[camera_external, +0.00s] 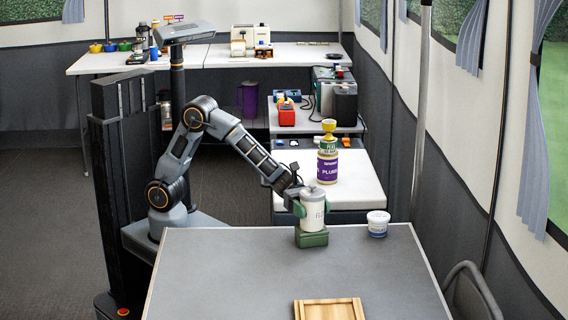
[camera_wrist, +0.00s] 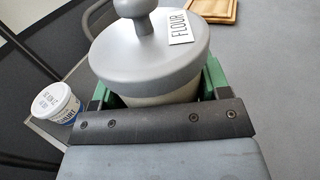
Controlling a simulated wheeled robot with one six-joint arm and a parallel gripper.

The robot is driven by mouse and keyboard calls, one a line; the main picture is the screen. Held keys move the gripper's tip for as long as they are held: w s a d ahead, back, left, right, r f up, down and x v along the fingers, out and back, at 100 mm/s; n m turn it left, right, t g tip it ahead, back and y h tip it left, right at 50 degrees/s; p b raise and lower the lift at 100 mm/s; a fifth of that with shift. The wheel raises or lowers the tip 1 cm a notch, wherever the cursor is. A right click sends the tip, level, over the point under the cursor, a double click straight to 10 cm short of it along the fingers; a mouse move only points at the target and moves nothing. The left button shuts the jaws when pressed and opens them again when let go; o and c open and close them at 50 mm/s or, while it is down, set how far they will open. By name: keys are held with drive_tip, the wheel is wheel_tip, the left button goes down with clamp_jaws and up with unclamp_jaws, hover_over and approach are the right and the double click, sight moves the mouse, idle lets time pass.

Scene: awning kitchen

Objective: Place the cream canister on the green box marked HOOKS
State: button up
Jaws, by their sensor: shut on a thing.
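My gripper (camera_external: 312,207) is shut around the canister, with a green finger on either side. The green box (camera_external: 311,239) is on the table directly below the canister. The canister's bottom appears at the box's top; I cannot tell whether it rests there or is slightly above. The box's HOOKS marking is not readable.
A white tub (camera_external: 377,223) stands to the right of the box. A wooden tray (camera_external: 329,309) lies at the table's near edge. The table between box and tray is clear.

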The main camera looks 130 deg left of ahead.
drive_tip(key=o, duration=1)
drive_tip(key=shift+f, duration=0.1)
